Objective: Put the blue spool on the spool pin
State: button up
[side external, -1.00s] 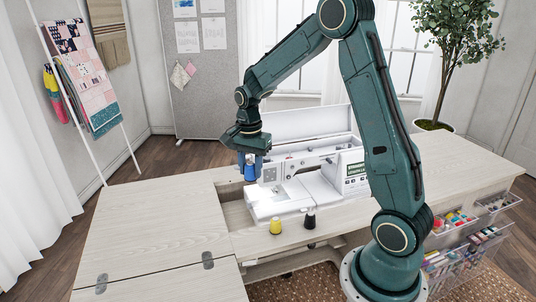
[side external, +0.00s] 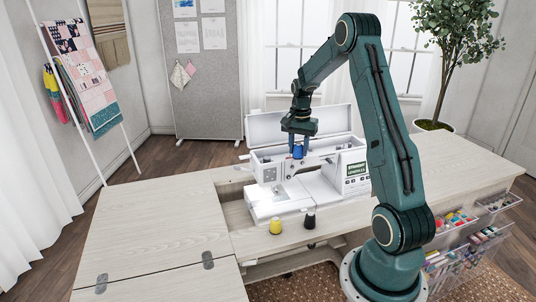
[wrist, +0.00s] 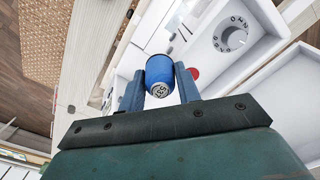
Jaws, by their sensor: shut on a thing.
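The blue spool (side external: 297,152) is held upright above the white sewing machine (side external: 325,196), in front of its open lid. My gripper (side external: 299,148) is shut on it. In the wrist view, the spool (wrist: 160,72) sits between the two blue fingers of my gripper (wrist: 159,84), its labelled end facing the camera. I cannot clearly make out the spool pin; my gripper and the spool may cover it. Small thin metal parts (wrist: 180,30) show on the machine beyond the spool.
A yellow spool (side external: 276,226) and a black spool (side external: 309,220) stand at the table's front edge. The machine's open lid (side external: 290,124) stands up behind. A numbered dial (wrist: 233,36) is on the machine top. The left tabletop (side external: 150,225) is clear.

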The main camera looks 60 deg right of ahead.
jog(key=shift+w+d, duration=0.15)
jog(key=shift+d, duration=0.1)
jog(key=shift+w+d+f, duration=0.15)
jog(key=shift+w+d, duration=1)
jog(key=shift+w+d+f, duration=0.1)
jog(key=shift+w+d, duration=1.05)
jog(key=shift+f, duration=1.25)
dwell(1.0)
jog(key=o, duration=1)
jog(key=shift+r, duration=0.15)
notch_tip(320, 180, up, 14)
jog(key=shift+f, duration=0.2)
